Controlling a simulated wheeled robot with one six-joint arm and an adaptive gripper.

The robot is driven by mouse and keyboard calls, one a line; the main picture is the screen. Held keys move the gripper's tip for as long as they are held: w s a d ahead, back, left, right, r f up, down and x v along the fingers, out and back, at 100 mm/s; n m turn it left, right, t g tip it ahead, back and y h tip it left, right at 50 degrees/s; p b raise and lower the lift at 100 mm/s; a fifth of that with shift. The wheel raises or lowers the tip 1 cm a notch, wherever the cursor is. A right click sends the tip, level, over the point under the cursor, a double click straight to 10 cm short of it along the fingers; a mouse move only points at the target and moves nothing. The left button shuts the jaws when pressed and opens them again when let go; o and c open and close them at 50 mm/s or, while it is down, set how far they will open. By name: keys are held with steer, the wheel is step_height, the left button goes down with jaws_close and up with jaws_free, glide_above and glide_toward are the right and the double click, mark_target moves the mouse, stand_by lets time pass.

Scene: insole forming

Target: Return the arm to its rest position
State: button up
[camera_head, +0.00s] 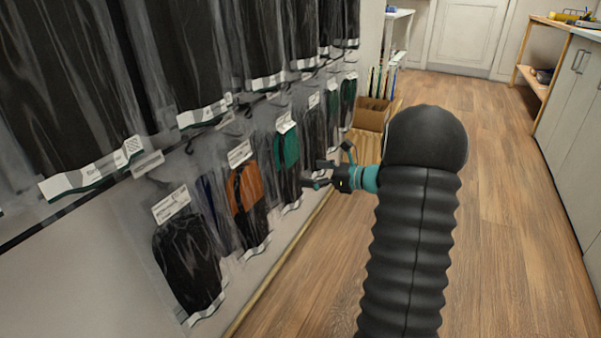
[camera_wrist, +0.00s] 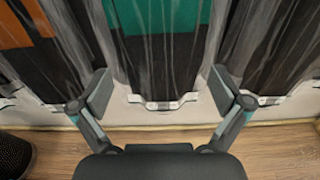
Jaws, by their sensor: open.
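My gripper (camera_head: 318,182) is at the end of my arm in the middle of the head view, pointing left at the wall of hanging bags. In the wrist view my gripper (camera_wrist: 158,92) has its two fingers spread wide apart, with nothing between them. A bagged green and black item (camera_wrist: 157,45) hangs straight ahead, its lower end showing between the fingertips. That green bagged item also shows in the head view (camera_head: 287,150). I cannot tell the exact gap between the fingertips and the bag.
A bagged orange item (camera_head: 246,190) and a black one (camera_head: 187,262) hang left of the green one. Grey cabinets (camera_head: 575,110) line the right side. The wooden floor (camera_head: 510,230) between is clear.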

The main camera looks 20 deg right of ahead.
steer(key=v, duration=0.7)
steer(key=s+a+f+n+g, duration=0.2)
steer(key=s+f+n+g, duration=0.25)
steer(key=f, duration=0.25)
steer(key=s+a+n+g+h+p, duration=0.1)
steer(key=s+a+n+g+h, duration=0.25)
steer(key=s+a+n, duration=0.45)
steer(key=s+a+r+n+h+p, duration=0.3)
steer(key=s+a+r+n+p, duration=0.1)
steer(key=s+a+r+n, duration=0.4)
steer(key=s+a+r+n+t+h+p, duration=0.1)
steer(key=s+a+r+n+h+p, duration=0.2)
steer(key=s+a+r+n, duration=0.5)
step_height(320, 180, up, 5)
steer(key=shift+s+f+p, duration=0.2)
steer(key=shift+s+p, duration=0.3)
steer(key=shift+s, duration=0.05)
